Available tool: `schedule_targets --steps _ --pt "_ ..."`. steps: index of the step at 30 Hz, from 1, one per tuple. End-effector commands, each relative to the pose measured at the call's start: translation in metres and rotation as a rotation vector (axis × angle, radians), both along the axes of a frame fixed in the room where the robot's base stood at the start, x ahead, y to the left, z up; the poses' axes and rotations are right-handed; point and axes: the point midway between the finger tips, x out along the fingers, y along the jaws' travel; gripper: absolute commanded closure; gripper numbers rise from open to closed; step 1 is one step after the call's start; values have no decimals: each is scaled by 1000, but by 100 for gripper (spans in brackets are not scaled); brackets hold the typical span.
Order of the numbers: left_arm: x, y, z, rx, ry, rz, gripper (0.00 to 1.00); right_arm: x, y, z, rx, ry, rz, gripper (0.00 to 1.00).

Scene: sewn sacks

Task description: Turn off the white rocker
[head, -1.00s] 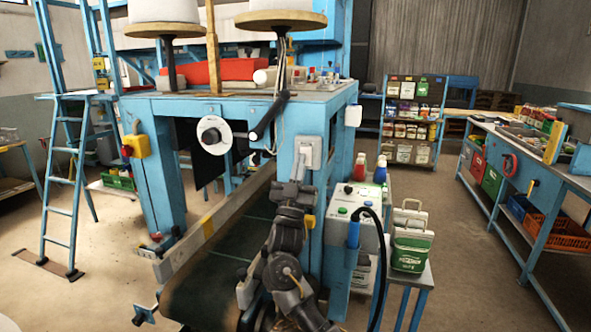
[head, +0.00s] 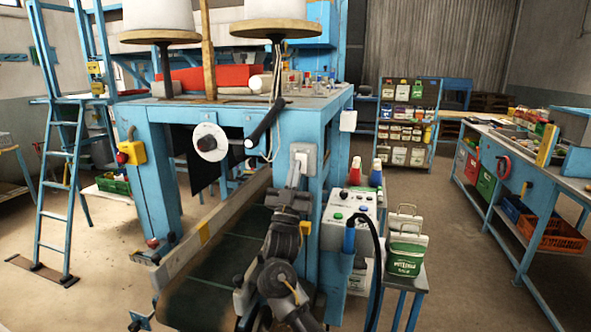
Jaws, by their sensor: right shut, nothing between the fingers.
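The white rocker is on or near a pale switch box (head: 304,157) on the front of the blue machine post; the rocker itself is too small to make out clearly, so I cannot tell its position. My right gripper (head: 295,174) is shut and empty. Its tips point up and overlap the lower left part of the box in the head view, hiding some of it. I cannot tell whether they touch it. My left gripper is not in view.
A conveyor belt (head: 213,270) with a metal side rail runs below my right arm. A white control box (head: 348,205) with buttons and a black hose stands to the right. A green-and-white canister (head: 405,252) sits beside it. A dark handle (head: 265,122) hangs above left.

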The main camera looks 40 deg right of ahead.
Motion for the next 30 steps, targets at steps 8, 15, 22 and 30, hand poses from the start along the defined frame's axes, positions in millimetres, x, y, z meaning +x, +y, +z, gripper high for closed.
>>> schedule_targets --steps 8,15,22,30 --pt "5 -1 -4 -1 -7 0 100 -20 48 -18 4 0 11 100" --pt "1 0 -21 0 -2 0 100 -43 77 -45 3 -1 6 100" --pt "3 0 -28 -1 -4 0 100 -52 92 -56 1 -1 6 100" --pt "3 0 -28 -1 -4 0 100 -53 94 -56 1 -1 6 100"
